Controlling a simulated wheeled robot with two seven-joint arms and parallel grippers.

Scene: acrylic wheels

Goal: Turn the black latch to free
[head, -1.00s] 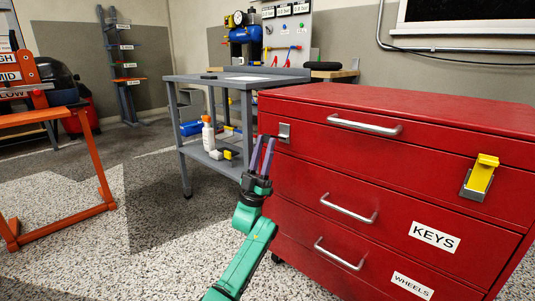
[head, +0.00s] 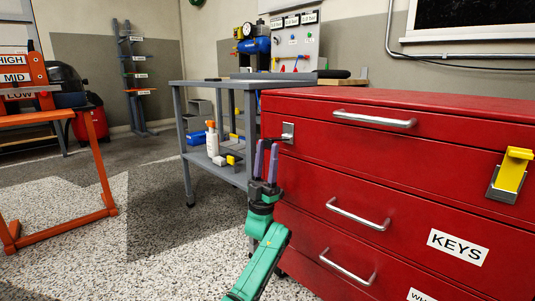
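The black latch (head: 281,138) is at the upper left of the red cabinet's front, by a small grey plate (head: 288,131). Its dark bar lies roughly level and sticks out to the left past the cabinet's corner. My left gripper (head: 266,146) has two purple fingers pointing up, with a gap between them. Its fingertips are at the latch bar in the picture and partly cover it. I cannot tell whether they touch it. My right gripper is out of view.
The red cabinet (head: 350,170) fills the right side, with silver handles and a yellow latch (head: 514,170) at its right. A grey workbench (head: 215,163) stands behind to the left. An orange frame (head: 103,180) stands at far left. Speckled floor between is clear.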

